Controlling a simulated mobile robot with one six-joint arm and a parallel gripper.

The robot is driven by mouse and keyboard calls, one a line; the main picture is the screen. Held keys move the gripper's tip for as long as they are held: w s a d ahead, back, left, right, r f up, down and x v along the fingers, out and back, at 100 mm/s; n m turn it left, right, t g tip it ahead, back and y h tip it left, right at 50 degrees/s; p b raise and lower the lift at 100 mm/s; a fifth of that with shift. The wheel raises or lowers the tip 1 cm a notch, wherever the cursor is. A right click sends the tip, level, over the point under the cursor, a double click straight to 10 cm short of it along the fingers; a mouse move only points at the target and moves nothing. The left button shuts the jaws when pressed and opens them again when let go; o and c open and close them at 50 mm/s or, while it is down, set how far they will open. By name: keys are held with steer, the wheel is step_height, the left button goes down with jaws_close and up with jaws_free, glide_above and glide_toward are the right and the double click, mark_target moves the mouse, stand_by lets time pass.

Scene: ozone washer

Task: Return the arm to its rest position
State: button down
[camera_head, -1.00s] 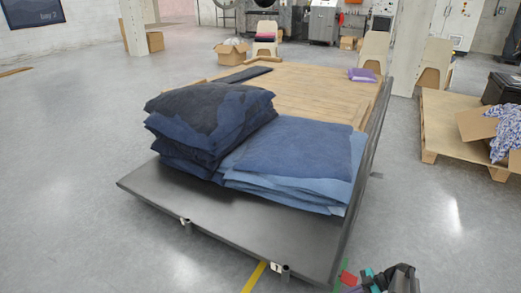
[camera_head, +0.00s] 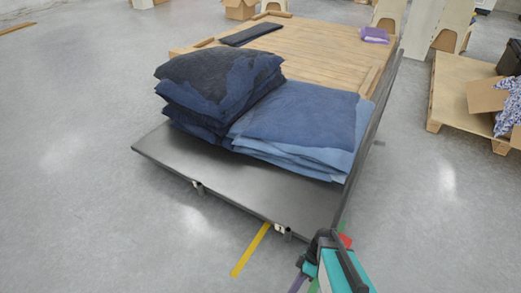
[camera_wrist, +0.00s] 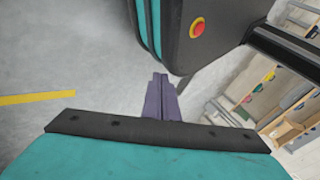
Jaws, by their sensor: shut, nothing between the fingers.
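My gripper (camera_wrist: 160,98) shows in the wrist view as two purple fingers pressed together, with nothing between them. They point toward a dark body of mine with a red button. Part of my teal and black arm shows at the lower right of the head view, right of the yellow floor line and just in front of the grey platform. A bit of purple at the bottom edge there seems to be the gripper's fingers, mostly cut off.
The grey platform (camera_head: 185,165) has an upright side panel on its right and carries stacks of dark blue (camera_head: 215,85) and lighter blue cloth (camera_head: 295,120). A wooden deck (camera_head: 310,50) lies behind it. A pallet (camera_head: 450,95) with boxes stands right. Floor at left is clear.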

steer(key=s+d+r+m+h+p, duration=0.1)
steer(key=s+d+m+h, duration=0.1)
steer(key=m, duration=0.5)
steer(key=s+d+r+m+t+h+p, duration=0.1)
steer(key=s+d+m+h, duration=0.1)
steer(key=s+m, duration=0.3)
steer(key=shift+d+r+m+h+p, duration=0.25)
steer(key=shift+m+h+p, duration=0.15)
steer(key=shift+m+h, duration=0.6)
steer(key=shift+s, duration=0.15)
